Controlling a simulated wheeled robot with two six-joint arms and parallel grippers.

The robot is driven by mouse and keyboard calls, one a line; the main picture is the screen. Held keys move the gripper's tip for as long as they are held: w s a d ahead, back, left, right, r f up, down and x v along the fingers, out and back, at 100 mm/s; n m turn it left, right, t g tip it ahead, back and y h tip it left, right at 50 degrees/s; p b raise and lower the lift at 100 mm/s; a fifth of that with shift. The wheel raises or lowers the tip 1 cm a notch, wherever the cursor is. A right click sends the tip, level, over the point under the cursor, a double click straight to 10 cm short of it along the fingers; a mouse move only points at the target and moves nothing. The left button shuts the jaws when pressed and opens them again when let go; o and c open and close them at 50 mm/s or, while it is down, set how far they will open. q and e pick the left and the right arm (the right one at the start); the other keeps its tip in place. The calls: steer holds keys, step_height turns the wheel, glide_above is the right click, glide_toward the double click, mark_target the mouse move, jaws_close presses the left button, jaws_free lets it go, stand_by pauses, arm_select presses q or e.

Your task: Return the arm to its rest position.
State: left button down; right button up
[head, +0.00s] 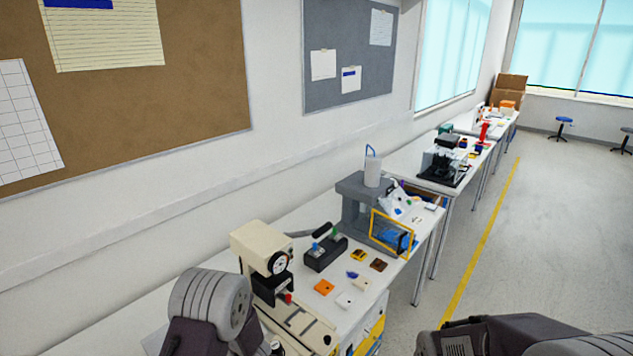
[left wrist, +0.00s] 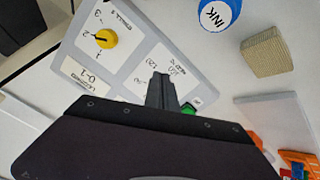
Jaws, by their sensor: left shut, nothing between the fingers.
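In the left wrist view, a grey switch panel (left wrist: 140,45) with white label plates lies at the upper left. It carries a yellow rotary knob (left wrist: 106,38), whose dark mark appears to point toward the 2. A green button (left wrist: 188,108) shows at the panel's lower edge, partly hidden by my gripper. My left gripper (left wrist: 161,88) is shut and empty, in front of the panel in this view and apart from the knob. In the head view my left arm enters at the lower left and its fingers are hidden. My right arm shows at the lower right; its gripper is out of frame.
In the left wrist view, an ink bottle (left wrist: 220,14), a tan block (left wrist: 266,52) and orange parts (left wrist: 280,140) lie right of the panel. In the head view, a beige machine (head: 262,250) and a grey machine (head: 352,205) stand on the bench.

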arm_select(q)
steer(key=v, duration=0.2)
steer(key=shift+s+d+r+p, duration=0.1)
steer(key=shift+s+r+p, duration=0.1)
steer(key=shift+p, duration=0.2)
steer(key=shift+w, duration=0.1)
